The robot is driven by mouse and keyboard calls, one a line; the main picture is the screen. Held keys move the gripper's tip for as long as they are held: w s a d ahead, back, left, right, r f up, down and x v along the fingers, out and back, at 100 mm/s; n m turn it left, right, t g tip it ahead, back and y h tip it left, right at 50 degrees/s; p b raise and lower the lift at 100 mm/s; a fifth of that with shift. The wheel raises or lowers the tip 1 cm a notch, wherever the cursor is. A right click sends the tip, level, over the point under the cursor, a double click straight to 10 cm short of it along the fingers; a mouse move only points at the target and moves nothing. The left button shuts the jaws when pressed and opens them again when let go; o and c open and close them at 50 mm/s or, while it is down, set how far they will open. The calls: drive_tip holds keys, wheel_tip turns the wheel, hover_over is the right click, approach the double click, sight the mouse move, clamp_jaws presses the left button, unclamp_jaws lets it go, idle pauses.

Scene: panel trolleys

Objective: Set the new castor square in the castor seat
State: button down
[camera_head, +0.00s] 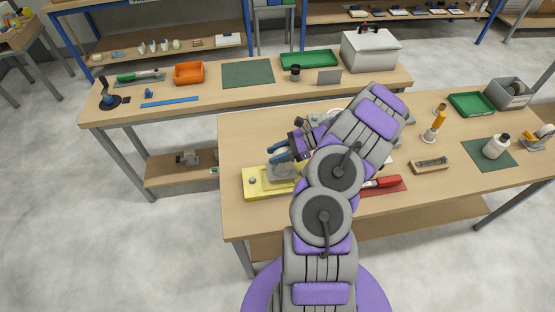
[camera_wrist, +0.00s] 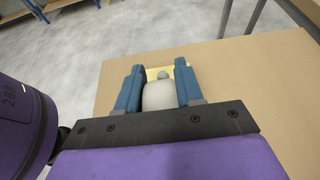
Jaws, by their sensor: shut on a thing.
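My gripper (camera_head: 284,153) is over the right part of a yellow block (camera_head: 258,191) near the front left of the near table. In the wrist view, the blue fingers of my gripper (camera_wrist: 158,88) are shut on a pale grey rounded thing (camera_wrist: 159,96), apparently the castor. In the head view, a grey part (camera_head: 283,173) shows below the fingers, at the yellow block's top. The yellow block, apparently with the castor seat, also shows beyond the fingers in the wrist view (camera_wrist: 153,74). The seat and the castor's underside are hidden, so I cannot tell whether it is seated or square.
A red-handled tool (camera_head: 383,183) lies on a red mat right of my arm.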

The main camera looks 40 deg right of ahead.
sight(271, 172)
drive_tip(key=a+f, duration=0.2)
drive_tip(key=a, duration=0.1)
drive_tip(key=shift+f+b, duration=0.35)
drive_tip(key=shift+b, duration=0.05)
drive_tip(key=shift+s+d, duration=0.1)
